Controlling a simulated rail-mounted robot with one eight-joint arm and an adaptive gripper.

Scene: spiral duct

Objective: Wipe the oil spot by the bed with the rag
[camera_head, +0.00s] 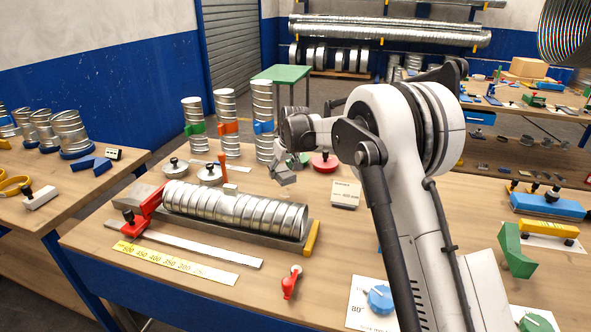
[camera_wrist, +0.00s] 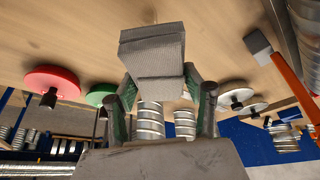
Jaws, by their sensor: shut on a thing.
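My gripper (camera_head: 292,161) is above the wooden table, behind and to the right of the bed (camera_head: 290,241). In the wrist view my gripper (camera_wrist: 162,88) is shut on a grey folded rag (camera_wrist: 152,52), held between its two fingers. The rag (camera_head: 284,178) also shows below my gripper in the head view. The bed is a long grey base with a ribbed silver spiral duct (camera_head: 235,208) lying on it, a red clamp at its left end and a yellow piece at its right. I cannot make out the oil spot in either view.
Upright duct pieces (camera_head: 263,115) stand behind the bed, beside round grey knobs (camera_head: 174,167) and a red disc (camera_head: 324,162). A yellow scale (camera_head: 175,262) and red-handled tool (camera_head: 291,282) lie in front.

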